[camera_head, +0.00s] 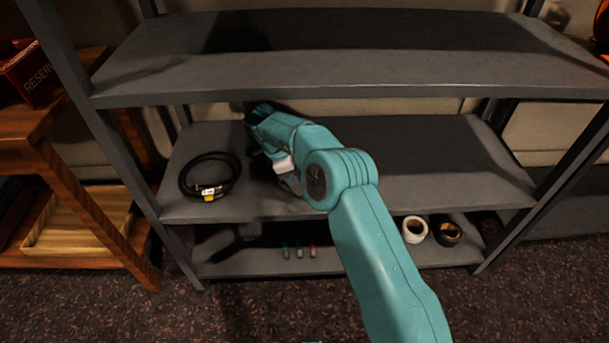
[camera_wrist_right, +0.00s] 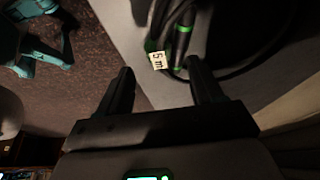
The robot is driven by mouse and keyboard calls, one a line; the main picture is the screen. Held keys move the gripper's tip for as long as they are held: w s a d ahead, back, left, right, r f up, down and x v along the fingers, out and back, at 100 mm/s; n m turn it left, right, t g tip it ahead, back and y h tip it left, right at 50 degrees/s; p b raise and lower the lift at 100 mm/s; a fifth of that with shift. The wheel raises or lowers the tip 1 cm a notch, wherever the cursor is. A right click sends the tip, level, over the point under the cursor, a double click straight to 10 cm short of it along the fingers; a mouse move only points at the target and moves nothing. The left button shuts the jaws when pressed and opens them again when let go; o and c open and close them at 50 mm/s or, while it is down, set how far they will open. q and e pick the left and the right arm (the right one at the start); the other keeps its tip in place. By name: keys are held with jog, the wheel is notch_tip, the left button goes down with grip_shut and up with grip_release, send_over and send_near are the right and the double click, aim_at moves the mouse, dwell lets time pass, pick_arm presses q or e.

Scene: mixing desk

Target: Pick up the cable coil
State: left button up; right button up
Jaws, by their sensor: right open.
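The cable coil (camera_head: 208,189) is a black loop with a small yellow-white tag. It lies flat on the left part of the middle shelf (camera_head: 420,165). Nothing is between the fingers. In the head view my right arm reaches over the middle shelf and its hand is just right of the coil; its fingertips are hard to make out. My left gripper is not in view.
The upper shelf (camera_head: 350,50) overhangs the middle one, and a left upright (camera_head: 112,135) stands near the coil. Below are a white tape roll (camera_head: 414,229), a dark roll (camera_head: 448,233) and several small coloured items (camera_head: 299,252). The middle shelf's right side is clear.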

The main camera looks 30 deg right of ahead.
jog(key=x, duration=0.1)
jog(key=b+x, duration=0.1)
jog(key=x, duration=0.1)
jog(key=b+x, duration=0.1)
jog(key=x, duration=0.1)
jog(key=shift+w+f, duration=0.15)
jog(key=shift+w, duration=0.15)
grip_shut()
jog(key=shift+r, duration=0.25)
